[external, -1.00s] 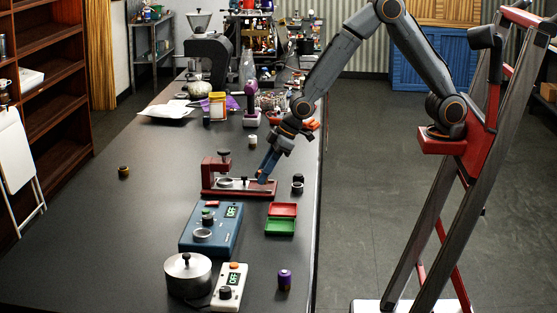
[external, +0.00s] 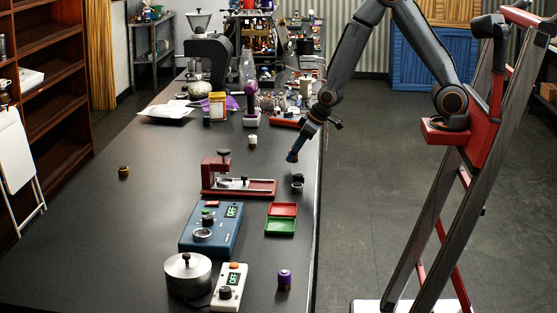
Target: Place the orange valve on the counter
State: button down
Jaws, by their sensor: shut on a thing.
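My gripper (external: 292,156) is above the right part of the dark counter (external: 150,220), near its right edge. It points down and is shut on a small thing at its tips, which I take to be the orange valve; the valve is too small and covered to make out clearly. The red fixture (external: 262,188) stands to the left and nearer the camera, apart from my gripper. No orange piece shows on its right end. A small dark round part (external: 297,184) stands on the counter just below my gripper in the picture.
A red and green tray (external: 281,226), a blue box with a display (external: 222,233), a metal pot (external: 188,272), a white controller (external: 231,287) and a purple cylinder (external: 285,279) stand nearer the camera. A white small part (external: 252,140) stands behind the fixture. The counter's left side is mostly clear.

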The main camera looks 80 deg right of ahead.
jog(key=w+d+r+m+p, duration=0.1)
jog(key=d+r+p, duration=0.1)
jog(key=d, duration=0.4)
jog(key=w+d+r+m+h+p, duration=0.1)
jog(key=w+d+r+m+p, duration=0.1)
jog(key=d, duration=0.4)
jog(key=shift+w+d+r+m+h+p, duration=0.2)
jog(key=shift+w+r+m+h+p, duration=0.1)
jog(key=shift+r, duration=0.25)
jog(key=shift+f, duration=0.1)
jog(key=shift+f+b, duration=0.65)
jog(key=shift+f, duration=0.8)
notch_tip(320, 180, down, 5)
jog(key=b, duration=0.4)
jog(key=shift+f+b, duration=0.1)
jog(key=shift+b, duration=0.3)
jog(key=c, duration=1.4)
grip_release()
jog(key=shift+c, duration=0.2)
